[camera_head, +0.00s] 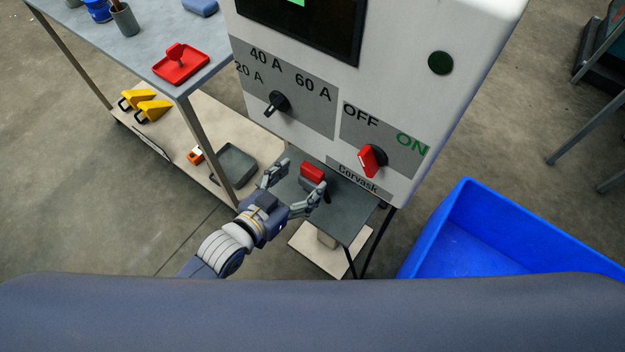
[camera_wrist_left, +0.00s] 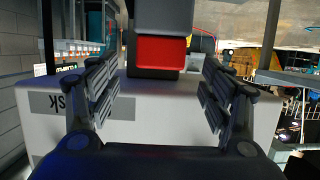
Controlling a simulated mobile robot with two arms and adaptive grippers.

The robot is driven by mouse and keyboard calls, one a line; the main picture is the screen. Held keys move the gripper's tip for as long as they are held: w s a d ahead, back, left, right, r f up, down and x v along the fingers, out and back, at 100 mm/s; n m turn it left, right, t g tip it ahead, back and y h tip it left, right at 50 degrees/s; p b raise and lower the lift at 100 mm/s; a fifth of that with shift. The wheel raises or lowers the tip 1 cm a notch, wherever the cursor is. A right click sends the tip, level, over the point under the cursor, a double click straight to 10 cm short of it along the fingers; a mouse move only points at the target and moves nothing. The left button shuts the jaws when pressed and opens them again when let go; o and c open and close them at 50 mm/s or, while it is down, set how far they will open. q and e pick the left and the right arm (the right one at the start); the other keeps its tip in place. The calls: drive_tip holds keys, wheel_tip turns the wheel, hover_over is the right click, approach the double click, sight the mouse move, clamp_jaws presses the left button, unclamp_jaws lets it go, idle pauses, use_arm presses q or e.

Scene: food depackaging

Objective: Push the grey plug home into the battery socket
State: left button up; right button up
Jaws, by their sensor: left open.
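A red block (camera_head: 312,172) and a grey part (camera_head: 307,186) sit together on the grey stand top below the charger. In the left wrist view the red block (camera_wrist_left: 161,54) shows between my fingers, with a dark grey part (camera_wrist_left: 162,14) against it. I cannot tell for certain which part is plug and which is socket, or how deeply they are joined. My left gripper (camera_head: 294,190) is open, its fingers on either side of these parts with visible gaps in the left wrist view (camera_wrist_left: 158,95). My right gripper is not in view.
The white charger cabinet (camera_head: 400,20) overhangs the stand top (camera_head: 345,212), with a black current knob (camera_head: 277,102) and a red OFF/ON switch (camera_head: 372,158). A blue bin (camera_head: 470,195) stands at right. A workbench (camera_head: 145,45) with a red tool (camera_head: 180,64) is at left.

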sight(310, 171)
use_arm(q)
drive_tip(key=shift+p+x, duration=0.5)
drive_tip(key=shift+x, duration=2.2)
drive_tip(key=shift+c, duration=0.3)
clamp_jaws()
drive_tip(key=shift+r, duration=0.15)
